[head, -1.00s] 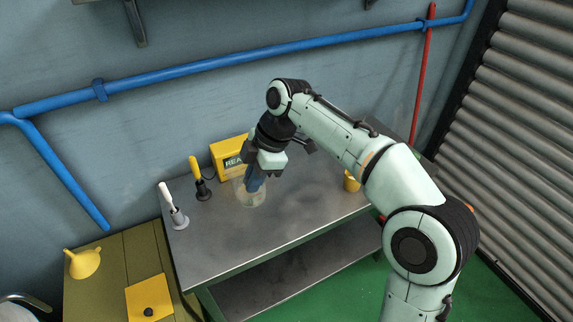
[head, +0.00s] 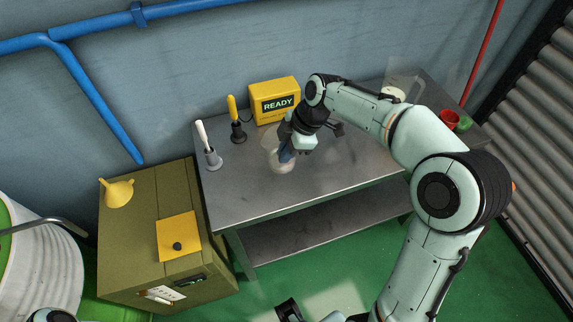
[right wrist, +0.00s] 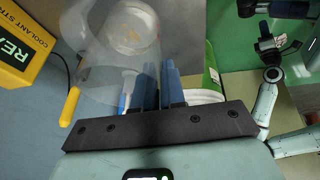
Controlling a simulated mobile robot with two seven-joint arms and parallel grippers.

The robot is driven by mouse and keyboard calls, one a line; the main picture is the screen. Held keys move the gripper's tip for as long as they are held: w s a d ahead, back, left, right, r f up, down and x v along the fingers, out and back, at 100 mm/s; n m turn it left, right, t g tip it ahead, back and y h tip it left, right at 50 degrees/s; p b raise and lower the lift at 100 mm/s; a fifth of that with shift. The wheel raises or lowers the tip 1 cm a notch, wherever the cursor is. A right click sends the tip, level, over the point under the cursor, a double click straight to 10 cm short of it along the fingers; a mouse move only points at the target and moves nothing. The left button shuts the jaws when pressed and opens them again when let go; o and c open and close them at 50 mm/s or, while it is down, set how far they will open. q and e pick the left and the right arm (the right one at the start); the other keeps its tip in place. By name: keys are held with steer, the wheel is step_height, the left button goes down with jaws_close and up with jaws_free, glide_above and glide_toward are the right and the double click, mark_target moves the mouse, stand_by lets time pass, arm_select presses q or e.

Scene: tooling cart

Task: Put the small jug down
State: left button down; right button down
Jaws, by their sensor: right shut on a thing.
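The small jug (head: 279,158) is clear and see-through. In the head view it is over the grey metal bench, in front of the yellow display box. My right gripper (head: 290,150) is shut on it at its side. In the right wrist view, the jug (right wrist: 112,50) shows beside the blue fingers (right wrist: 160,88), with its round base ring away from the camera. I cannot tell whether its base touches the bench. A dark part at the bottom of the head view may be my left gripper (head: 288,310); its jaws do not show clearly.
The bench (head: 245,195) has a yellow READY box (head: 275,101), a yellow-handled tool (head: 234,118) and a white-handled tool (head: 206,145) in stands. A red cup (head: 450,118) is at the right. Bare bench lies in front of the jug. A yellow funnel (head: 118,193) sits on the olive cabinet.

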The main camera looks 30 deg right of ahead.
mark_target(286, 166)
steer(key=shift+f, duration=2.85)
steer(key=shift+b, duration=0.3)
steer(key=c, duration=1.6)
jaws_free()
steer(key=shift+f, duration=0.2)
steer(key=shift+c, duration=0.2)
steer(key=o, duration=0.4)
steer(key=shift+r, duration=0.1)
steer(key=shift+r, duration=0.1)
steer(key=p+v, duration=0.1)
steer(key=v, duration=1.1)
